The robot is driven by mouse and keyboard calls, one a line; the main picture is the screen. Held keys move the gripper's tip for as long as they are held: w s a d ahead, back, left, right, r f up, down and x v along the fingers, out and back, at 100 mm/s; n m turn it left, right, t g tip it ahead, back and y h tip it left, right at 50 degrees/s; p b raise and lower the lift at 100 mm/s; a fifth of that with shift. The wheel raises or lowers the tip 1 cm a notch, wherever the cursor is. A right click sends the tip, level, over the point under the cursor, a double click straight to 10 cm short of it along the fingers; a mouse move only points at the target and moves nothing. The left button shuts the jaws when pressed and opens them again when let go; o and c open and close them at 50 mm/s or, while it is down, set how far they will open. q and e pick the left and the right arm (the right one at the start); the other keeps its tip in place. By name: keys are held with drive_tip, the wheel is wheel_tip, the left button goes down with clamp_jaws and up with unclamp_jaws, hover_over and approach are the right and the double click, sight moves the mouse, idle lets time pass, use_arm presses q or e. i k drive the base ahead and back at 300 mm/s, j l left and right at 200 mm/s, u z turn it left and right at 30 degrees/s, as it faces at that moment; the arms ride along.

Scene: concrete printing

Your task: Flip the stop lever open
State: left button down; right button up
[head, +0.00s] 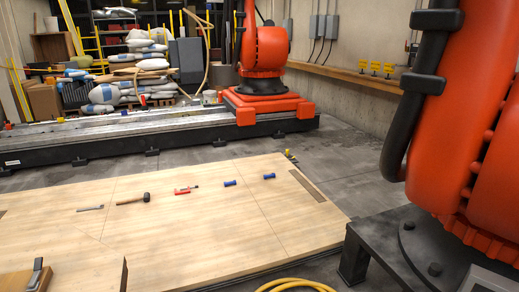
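Neither of my grippers is in view. I cannot pick out the stop lever for certain. A bent grey metal piece (36,275) stands up from a wooden block (14,284) at the bottom left edge and looks lever-like. A small yellow-topped dark fitting (289,154) sits at the far right corner of the wooden platform. Several yellow fittings (375,67) stand in a row at the wooden ledge on the right wall, too small to read.
A low wooden platform (190,240) holds a mallet (133,199), a red tool (184,190) and two blue pieces (230,183). A large orange robot arm (450,110) on a dark base blocks the right; another (265,50) stands behind. A yellow hose (295,283) lies in front.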

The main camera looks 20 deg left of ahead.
sight(38, 261)
drive_tip(key=i+u, duration=0.45)
drive_tip(key=i+l+u, duration=0.15)
drive_tip(key=i+u, duration=0.15)
drive_tip(key=u, duration=0.15)
drive_tip(key=i+l+u, duration=0.3)
drive_tip(key=u, duration=0.15)
drive_tip(key=i+l+u, duration=0.7)
drive_tip(key=l+u, duration=0.25)
drive_tip(key=l, duration=0.15)
drive_tip(key=i+l+u, duration=0.25)
drive_tip(key=k+l, duration=0.1)
